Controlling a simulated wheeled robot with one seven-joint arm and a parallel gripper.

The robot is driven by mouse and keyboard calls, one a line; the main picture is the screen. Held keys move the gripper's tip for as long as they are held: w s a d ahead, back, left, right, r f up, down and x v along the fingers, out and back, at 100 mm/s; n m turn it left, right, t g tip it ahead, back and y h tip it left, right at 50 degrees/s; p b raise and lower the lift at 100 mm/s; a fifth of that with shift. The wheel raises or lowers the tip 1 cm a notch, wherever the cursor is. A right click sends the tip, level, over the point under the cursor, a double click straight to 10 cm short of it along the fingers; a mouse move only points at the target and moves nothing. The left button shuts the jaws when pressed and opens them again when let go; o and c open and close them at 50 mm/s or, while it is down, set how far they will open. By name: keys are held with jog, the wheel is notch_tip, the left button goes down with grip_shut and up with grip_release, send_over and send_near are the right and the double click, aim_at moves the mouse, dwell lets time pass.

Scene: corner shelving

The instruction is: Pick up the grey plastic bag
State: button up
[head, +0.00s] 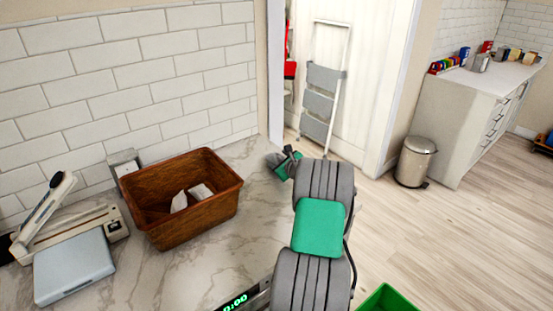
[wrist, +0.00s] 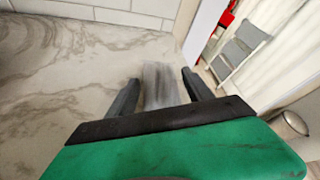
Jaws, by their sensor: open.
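The grey plastic bag (wrist: 158,88) shows as a blurred grey patch between the two dark fingers of my gripper (wrist: 159,77) in the wrist view. The fingers stand apart, one on each side of it, with a gap visible on the right. The black and green palm hides the near end of the bag. In the head view my gripper (head: 281,161) is at the counter's far right corner, partly behind my arm. A small grey shape at its tip may be the bag or a finger; I cannot tell.
A brown basket (head: 160,222) with pale items stands left of my gripper on the marble counter (head: 190,270). A scale-like device (head: 72,265) sits at the far left. Tiled wall lies behind. A stepladder (head: 322,95) and bin (head: 415,160) stand beyond the counter.

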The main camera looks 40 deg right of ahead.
jog(key=shift+w+d+f, duration=0.2)
jog(key=shift+w, duration=0.35)
jog(key=shift+c, duration=0.2)
jog(key=c, duration=1.1)
